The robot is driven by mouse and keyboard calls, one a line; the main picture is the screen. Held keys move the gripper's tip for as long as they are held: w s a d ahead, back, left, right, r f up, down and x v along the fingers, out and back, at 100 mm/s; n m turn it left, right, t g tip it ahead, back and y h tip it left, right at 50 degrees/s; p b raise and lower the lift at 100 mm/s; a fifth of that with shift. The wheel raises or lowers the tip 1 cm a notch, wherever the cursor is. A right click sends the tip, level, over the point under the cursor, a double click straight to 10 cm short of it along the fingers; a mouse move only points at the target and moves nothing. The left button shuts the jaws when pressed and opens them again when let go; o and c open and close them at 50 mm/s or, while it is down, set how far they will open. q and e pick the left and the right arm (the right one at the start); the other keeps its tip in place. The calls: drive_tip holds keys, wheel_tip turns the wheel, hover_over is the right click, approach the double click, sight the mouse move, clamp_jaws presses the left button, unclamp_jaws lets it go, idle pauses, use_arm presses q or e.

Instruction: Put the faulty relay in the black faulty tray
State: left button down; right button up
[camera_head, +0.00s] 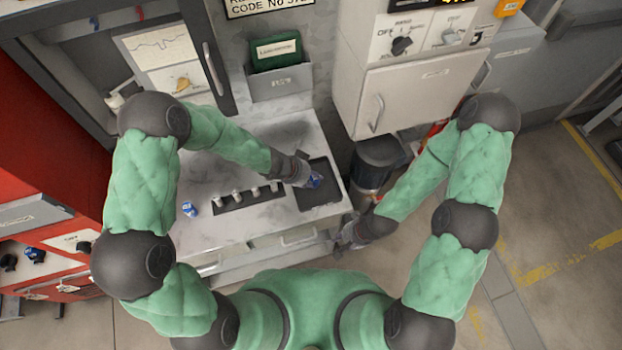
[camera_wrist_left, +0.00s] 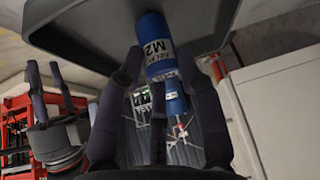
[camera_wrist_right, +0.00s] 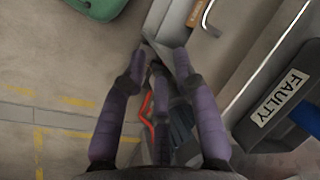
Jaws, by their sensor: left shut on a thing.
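A blue relay (camera_head: 313,180) with a white label is in my left gripper (camera_head: 305,178), whose fingers close around it. The label, partly readable with "M2", shows in the left wrist view (camera_wrist_left: 155,48). The relay is over the black tray (camera_head: 318,198) at the counter's right end; I cannot tell whether it touches the tray. The tray's rim fills the top of the left wrist view (camera_wrist_left: 70,52). A "FAULTY" label (camera_wrist_right: 282,98) shows in the right wrist view. My right gripper (camera_head: 345,240) is empty, fingers apart, off the counter's front right corner.
Another blue relay (camera_head: 189,209) lies at the left of the counter. A black rack (camera_head: 230,207) with several pale pieces stands between it and the tray. A dark bin (camera_head: 377,165) is right of the counter. A white cabinet (camera_head: 425,90) overhangs behind. Open floor lies right.

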use_arm(q)
drive_tip(key=shift+f, duration=0.15)
drive_tip(key=shift+f, duration=0.15)
drive_tip(key=c, duration=0.8)
unclamp_jaws()
drive_tip(key=shift+a+r, duration=0.15)
drive_tip(key=shift+r, duration=0.35)
drive_tip(key=p+v, duration=0.6)
drive_tip(key=v, duration=0.5)
drive_tip(key=s+a+f+n+g, duration=0.1)
drive_tip(key=s+f+n, duration=0.3)
drive_tip(key=s+n, duration=0.1)
drive_tip(key=s+a+f+n+y, duration=0.1)
drive_tip(key=s+f+n, duration=0.3)
drive_tip(key=s+n, duration=0.1)
drive_tip(key=s+a+f+n+g, duration=0.1)
drive_tip(key=s+f+n, duration=0.3)
drive_tip(key=s+n, duration=0.1)
drive_tip(key=shift+s+a+f+g+y, duration=0.25)
drive_tip(key=shift+a+f+g+y, duration=0.05)
drive_tip(key=shift+a+f, duration=0.1)
